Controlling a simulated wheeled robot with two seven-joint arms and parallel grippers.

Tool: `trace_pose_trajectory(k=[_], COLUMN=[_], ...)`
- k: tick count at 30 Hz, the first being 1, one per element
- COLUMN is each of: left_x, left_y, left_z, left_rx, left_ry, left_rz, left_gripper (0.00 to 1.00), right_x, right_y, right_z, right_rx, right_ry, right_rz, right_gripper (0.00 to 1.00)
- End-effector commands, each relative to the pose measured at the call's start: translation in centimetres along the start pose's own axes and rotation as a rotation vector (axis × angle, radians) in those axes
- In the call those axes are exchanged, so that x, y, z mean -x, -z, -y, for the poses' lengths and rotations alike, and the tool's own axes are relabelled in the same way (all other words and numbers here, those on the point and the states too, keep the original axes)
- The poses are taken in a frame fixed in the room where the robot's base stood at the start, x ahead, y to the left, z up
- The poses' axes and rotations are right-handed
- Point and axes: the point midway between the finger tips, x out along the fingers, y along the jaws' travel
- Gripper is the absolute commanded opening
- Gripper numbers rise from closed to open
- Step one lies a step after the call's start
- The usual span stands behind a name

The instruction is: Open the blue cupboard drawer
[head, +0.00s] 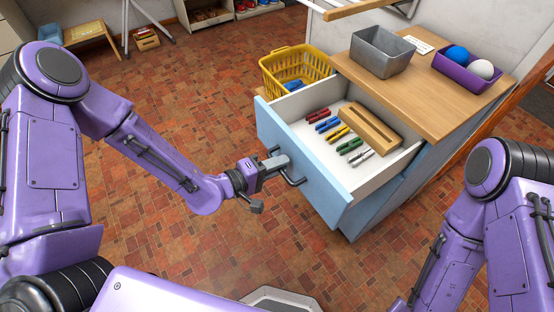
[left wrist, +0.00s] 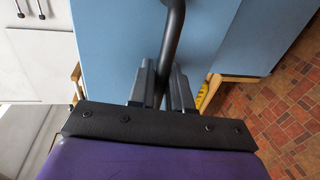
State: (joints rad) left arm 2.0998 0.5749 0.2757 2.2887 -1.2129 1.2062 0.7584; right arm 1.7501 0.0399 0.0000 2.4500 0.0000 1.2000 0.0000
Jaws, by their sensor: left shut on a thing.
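The blue cupboard drawer (head: 303,168) stands pulled out from under the wooden top in the head view. Its white inside shows, with several coloured clips and a wooden block in it. Its dark bar handle (head: 297,181) is on the blue front. My left gripper (head: 281,165) is at the front and shut on this handle. In the left wrist view the handle (left wrist: 173,40) passes between the fingers of the left gripper (left wrist: 162,88). My right arm shows at the right of the head view, but its gripper is out of view.
A yellow basket (head: 297,68) stands behind the drawer. A grey metal bin (head: 380,52) and a purple tray (head: 468,74) with two balls sit on the wooden top (head: 425,98). The tiled floor (head: 190,95) in front of the drawer is clear.

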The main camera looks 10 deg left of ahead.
Motion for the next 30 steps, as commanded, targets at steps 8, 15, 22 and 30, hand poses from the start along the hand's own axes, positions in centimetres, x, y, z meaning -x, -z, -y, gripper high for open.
trace_pose_trajectory(k=[8, 15, 22, 30], left_x=[0.1, 0.1, 0.4, 6.1], left_y=[0.1, 0.1, 0.1, 0.1], left_z=[-0.1, -0.1, 0.0, -0.2], left_rx=[-0.002, -0.002, -0.001, 0.001], left_ry=[-0.002, -0.002, -0.001, -0.003], left_rz=[0.0, -0.001, -0.001, -0.005], left_gripper=[0.0, 0.32, 0.32, 0.32], right_x=[0.0, 0.0, 0.0, 0.4], right_y=[0.0, 0.0, 0.0, 0.1], right_z=[0.0, 0.0, 0.0, 0.0], right_rx=[0.0, 0.0, 0.0, 0.0], right_ry=[0.0, 0.0, 0.0, 0.0], right_rz=[0.0, 0.0, 0.0, 0.0], right_gripper=[0.0, 0.0, 0.0, 0.0])
